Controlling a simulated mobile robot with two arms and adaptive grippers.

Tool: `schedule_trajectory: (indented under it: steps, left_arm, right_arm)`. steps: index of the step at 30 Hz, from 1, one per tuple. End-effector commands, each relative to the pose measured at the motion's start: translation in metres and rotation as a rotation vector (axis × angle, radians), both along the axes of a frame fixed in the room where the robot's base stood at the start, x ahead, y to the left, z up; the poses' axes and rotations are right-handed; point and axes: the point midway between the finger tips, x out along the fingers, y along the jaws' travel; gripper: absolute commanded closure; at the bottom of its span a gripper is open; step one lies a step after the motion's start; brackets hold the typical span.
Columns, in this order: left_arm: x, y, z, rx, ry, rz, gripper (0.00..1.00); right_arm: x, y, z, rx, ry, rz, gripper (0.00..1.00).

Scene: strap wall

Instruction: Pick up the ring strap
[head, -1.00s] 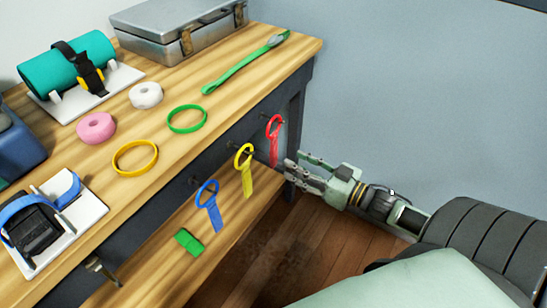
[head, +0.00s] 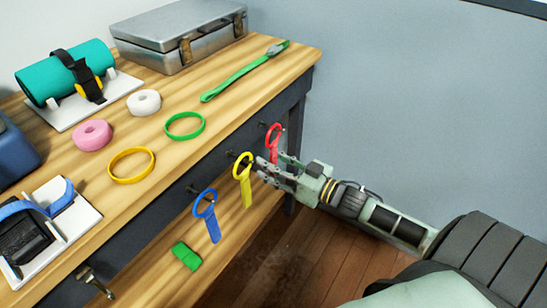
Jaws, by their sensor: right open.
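Three ring straps hang from pegs on the dark front of the workbench: a red one (head: 272,141), a yellow one (head: 246,187) and a blue one (head: 212,222). Each has a round loop at the top and a flat tail below. My right gripper (head: 262,173) is open, with its fingertips just right of the yellow strap. Whether they touch it I cannot tell. The gripper hides the lower part of the red strap. My left gripper is not in view.
On the workbench (head: 165,90) lie a green strap (head: 240,75), green (head: 185,125) and yellow (head: 131,165) rings, and pink (head: 92,135) and white (head: 144,102) rolls. A metal case (head: 180,35) stands behind. A green block (head: 187,256) lies on the lower shelf.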

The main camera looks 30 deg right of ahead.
Motion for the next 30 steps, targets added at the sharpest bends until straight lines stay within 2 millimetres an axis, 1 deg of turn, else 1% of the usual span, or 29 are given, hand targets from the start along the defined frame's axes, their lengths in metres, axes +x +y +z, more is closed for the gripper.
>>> schedule_trajectory:
  steps: [2,16,17,30]
  left_arm:
    - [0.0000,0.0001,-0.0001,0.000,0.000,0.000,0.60]
    - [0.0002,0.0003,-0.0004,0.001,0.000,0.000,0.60]
    - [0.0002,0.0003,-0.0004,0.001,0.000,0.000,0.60]
    - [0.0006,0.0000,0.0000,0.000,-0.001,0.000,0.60]
  right_arm:
    - [-0.0002,-0.0001,-0.0002,0.000,0.000,0.000,0.59]
    - [-0.0005,-0.0002,-0.0003,0.000,0.000,0.000,0.99]
    - [-0.0005,-0.0002,-0.0003,0.000,0.000,0.000,1.00]
    - [-0.0004,-0.0002,0.0031,0.000,0.000,0.000,1.00]
